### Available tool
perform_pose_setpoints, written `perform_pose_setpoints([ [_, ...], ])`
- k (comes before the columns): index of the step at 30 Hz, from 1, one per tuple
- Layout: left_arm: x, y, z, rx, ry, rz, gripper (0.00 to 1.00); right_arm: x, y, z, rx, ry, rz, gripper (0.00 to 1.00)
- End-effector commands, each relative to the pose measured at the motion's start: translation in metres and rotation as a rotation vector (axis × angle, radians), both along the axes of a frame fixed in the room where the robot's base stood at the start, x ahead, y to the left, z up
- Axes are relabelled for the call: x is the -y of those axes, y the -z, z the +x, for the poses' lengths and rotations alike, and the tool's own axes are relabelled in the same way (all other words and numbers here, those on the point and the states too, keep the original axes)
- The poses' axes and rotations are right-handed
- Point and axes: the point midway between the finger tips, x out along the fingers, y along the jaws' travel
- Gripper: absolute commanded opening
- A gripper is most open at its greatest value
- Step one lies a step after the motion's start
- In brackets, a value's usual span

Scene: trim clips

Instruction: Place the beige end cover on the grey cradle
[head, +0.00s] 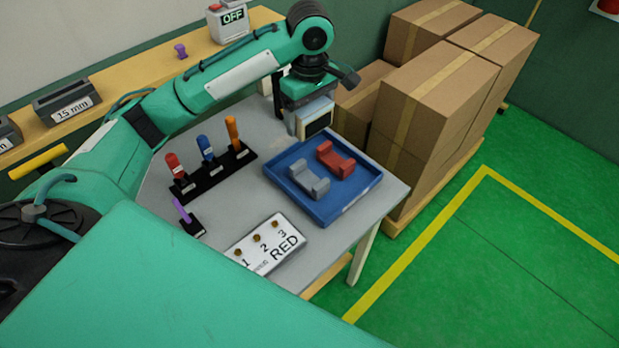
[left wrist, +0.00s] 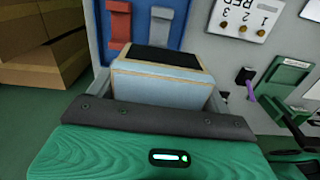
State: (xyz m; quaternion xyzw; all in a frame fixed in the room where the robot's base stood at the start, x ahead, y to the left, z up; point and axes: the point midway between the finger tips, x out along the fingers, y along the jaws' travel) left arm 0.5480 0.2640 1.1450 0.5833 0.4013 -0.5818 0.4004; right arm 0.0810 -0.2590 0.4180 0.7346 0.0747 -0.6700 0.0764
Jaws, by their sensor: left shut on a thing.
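My left gripper (head: 311,110) is shut on a boxy piece, seemingly the beige end cover (head: 318,121), with beige edges, a pale side and a dark face. It is held above the table's far part, behind the blue tray. The left wrist view shows the cover (left wrist: 165,88) between the fingers. The grey cradle (head: 309,181), a U-shaped block, sits in the tray's near left part, empty. It also shows in the left wrist view (left wrist: 159,28). The cover is apart from the cradle. My right gripper is not in view.
A red cradle (head: 335,160) sits beside the grey one in the blue tray (head: 352,203). A rack (head: 212,175) of colored-handled tools stands left. A sign plate (head: 266,244) reading RED lies in front. Cardboard boxes (head: 437,85) stand close on the right.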

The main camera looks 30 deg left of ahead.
Motion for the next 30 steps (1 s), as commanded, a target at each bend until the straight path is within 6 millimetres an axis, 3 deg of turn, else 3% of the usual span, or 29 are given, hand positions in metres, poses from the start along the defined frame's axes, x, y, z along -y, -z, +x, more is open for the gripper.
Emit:
perform_pose_setpoints([
  [5,-0.001,0.020,0.001,-0.006,-0.034,-0.002,0.52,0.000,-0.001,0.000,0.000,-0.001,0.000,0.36],
  [18,-0.002,0.130,0.001,-0.004,-0.030,0.000,0.52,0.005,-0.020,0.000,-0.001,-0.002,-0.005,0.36],
  [30,-0.002,0.178,0.001,-0.003,-0.030,0.000,0.52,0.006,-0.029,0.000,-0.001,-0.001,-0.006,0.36],
])
